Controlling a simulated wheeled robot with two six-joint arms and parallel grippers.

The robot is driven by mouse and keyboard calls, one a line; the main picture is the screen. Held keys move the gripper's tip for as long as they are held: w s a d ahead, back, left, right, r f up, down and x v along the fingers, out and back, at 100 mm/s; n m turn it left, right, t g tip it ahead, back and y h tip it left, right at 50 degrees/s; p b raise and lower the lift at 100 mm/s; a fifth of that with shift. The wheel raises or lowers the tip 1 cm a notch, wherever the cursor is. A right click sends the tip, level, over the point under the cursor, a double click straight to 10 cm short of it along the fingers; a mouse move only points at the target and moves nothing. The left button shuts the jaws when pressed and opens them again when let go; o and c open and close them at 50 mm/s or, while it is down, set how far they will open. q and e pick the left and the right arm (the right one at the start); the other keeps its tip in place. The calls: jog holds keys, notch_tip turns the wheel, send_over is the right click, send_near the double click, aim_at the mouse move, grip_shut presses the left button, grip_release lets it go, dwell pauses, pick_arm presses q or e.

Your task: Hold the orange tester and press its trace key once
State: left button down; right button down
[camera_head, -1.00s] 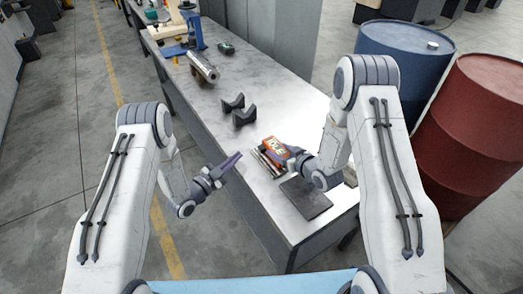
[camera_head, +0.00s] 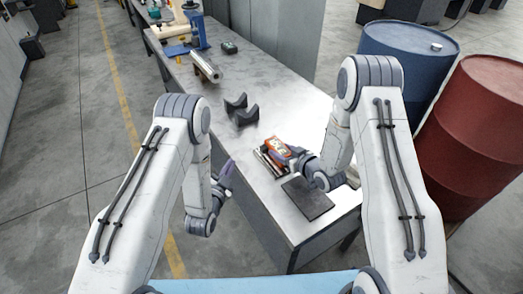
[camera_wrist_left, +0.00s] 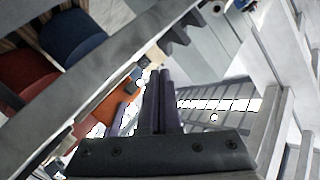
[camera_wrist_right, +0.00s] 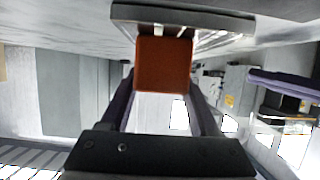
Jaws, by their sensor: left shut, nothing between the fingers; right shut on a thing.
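The orange tester (camera_head: 277,147) is above the near part of the workbench. My right gripper (camera_head: 289,154) is shut on it. In the right wrist view, the tester's plain orange end (camera_wrist_right: 163,64) sits between the two fingers. My left gripper (camera_head: 228,172) is shut and empty, left of the tester and apart from it, near the bench's left edge. Its closed purple fingers (camera_wrist_left: 160,92) show in the left wrist view, with the orange tester (camera_wrist_left: 120,98) partly hidden behind a finger. I cannot make out the trace key.
A dark flat plate (camera_head: 307,198) and metal bars (camera_head: 264,165) lie near the tester. Dark V-blocks (camera_head: 244,115) and a metal cylinder (camera_head: 206,67) stand farther back. Blue (camera_head: 405,62) and red (camera_head: 480,135) barrels stand right of the bench.

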pick_arm(q)
jog(key=shift+w+d, duration=0.7)
jog(key=shift+d, duration=0.55)
jog(key=shift+w+d, duration=0.7)
jog(key=shift+d, duration=0.6)
jog(key=shift+w+d, duration=0.7)
jog(key=shift+d, duration=0.55)
jog(key=shift+d, duration=0.1)
jog(key=shift+w+d, duration=0.15)
jog(key=shift+d, duration=0.15)
jog(key=shift+w+d, duration=0.3)
jog(key=shift+d, duration=0.25)
jog(key=shift+a, duration=0.1)
jog(key=shift+s+a, duration=0.5)
jog(key=shift+a, duration=0.35)
jog(key=shift+s+a, duration=0.4)
jog(key=shift+a, duration=0.35)
jog(key=shift+s+a, duration=0.4)
jog(key=shift+a, duration=0.3)
jog(key=shift+s+a, duration=0.4)
jog(key=shift+a, duration=0.35)
